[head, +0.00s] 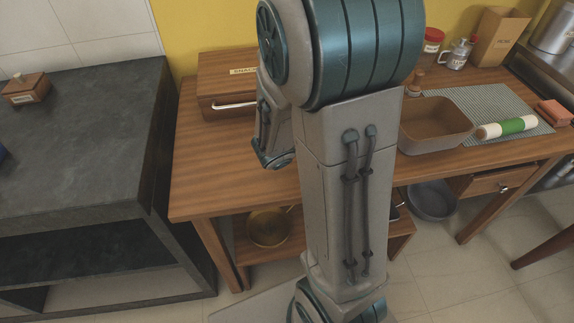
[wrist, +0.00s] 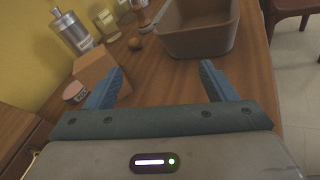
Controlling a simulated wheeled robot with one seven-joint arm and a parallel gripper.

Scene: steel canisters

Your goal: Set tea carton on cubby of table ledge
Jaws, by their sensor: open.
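A plain brown box (wrist: 97,66), possibly the tea carton, stands on the wooden table by the yellow wall in the wrist view. No label on it can be read, and my arm hides that area in the head view. My gripper (wrist: 160,68) is open and empty above the table, with its left finger overlapping the box's near side in the picture. I cannot tell whether they touch. The table's lower shelf (head: 248,256) shows below the tabletop, partly behind my arm; I cannot tell which part is the cubby.
A brown open bin (head: 435,125) stands on the table, right of my arm. A brass pan (head: 268,227) sits on the lower shelf. The front left tabletop is clear.

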